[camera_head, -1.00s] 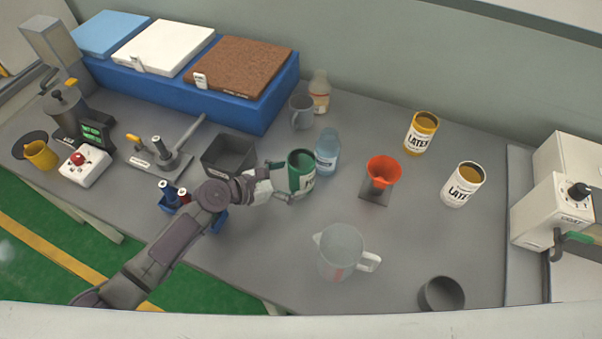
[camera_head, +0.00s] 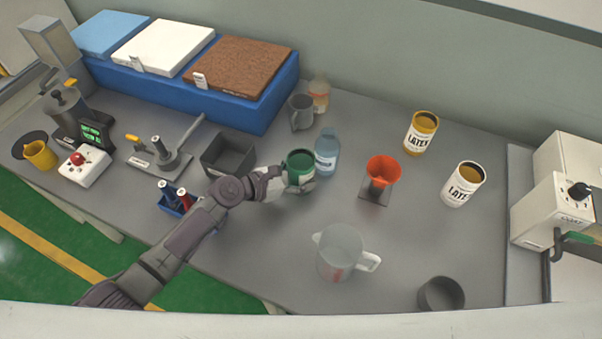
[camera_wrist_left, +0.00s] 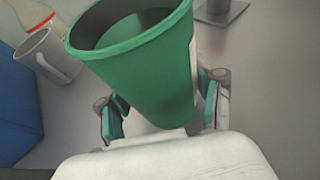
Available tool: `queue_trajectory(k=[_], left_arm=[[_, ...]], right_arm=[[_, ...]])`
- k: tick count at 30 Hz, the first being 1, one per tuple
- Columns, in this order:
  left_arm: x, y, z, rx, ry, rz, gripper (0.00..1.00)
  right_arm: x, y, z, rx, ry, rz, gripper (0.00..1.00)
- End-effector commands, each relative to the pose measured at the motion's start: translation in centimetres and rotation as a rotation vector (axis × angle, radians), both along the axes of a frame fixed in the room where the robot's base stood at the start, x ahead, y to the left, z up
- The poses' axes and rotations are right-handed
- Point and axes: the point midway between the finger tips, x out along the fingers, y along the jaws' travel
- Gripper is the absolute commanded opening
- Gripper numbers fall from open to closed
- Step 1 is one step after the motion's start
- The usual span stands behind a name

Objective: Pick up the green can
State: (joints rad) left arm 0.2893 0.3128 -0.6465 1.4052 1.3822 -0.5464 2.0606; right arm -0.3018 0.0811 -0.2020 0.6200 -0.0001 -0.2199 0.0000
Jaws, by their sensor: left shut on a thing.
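The green can (camera_head: 300,165) is near the middle of the table in the head view, just left of a pale blue bottle (camera_head: 327,152). My left gripper (camera_head: 290,181) is shut on the can from its near left side. In the left wrist view the can (camera_wrist_left: 150,70) fills the upper middle, its open top towards the camera, with a finger of my left gripper (camera_wrist_left: 160,112) on each side. I cannot tell whether the can's base touches the table. My right gripper is not in view.
A grey open box (camera_head: 229,153) stands left of the can, and a grey mug (camera_head: 301,112) behind it. An orange funnel (camera_head: 383,170) on a stand is to the right. A clear pitcher (camera_head: 341,252) stands in front. Two latex cans (camera_head: 421,133) (camera_head: 463,184) are further right.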

Motion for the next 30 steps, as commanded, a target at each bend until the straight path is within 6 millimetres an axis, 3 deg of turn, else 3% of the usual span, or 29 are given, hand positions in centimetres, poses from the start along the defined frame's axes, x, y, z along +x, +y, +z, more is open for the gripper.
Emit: queue_trajectory(k=[16,30], left_arm=[[0.1,0.0,0.8,-0.003,-0.001,0.0,0.07],[0.1,0.0,3.9,-0.002,-0.004,-0.001,0.07]], right_arm=[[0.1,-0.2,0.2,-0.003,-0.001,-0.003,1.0],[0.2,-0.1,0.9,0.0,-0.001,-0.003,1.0]])
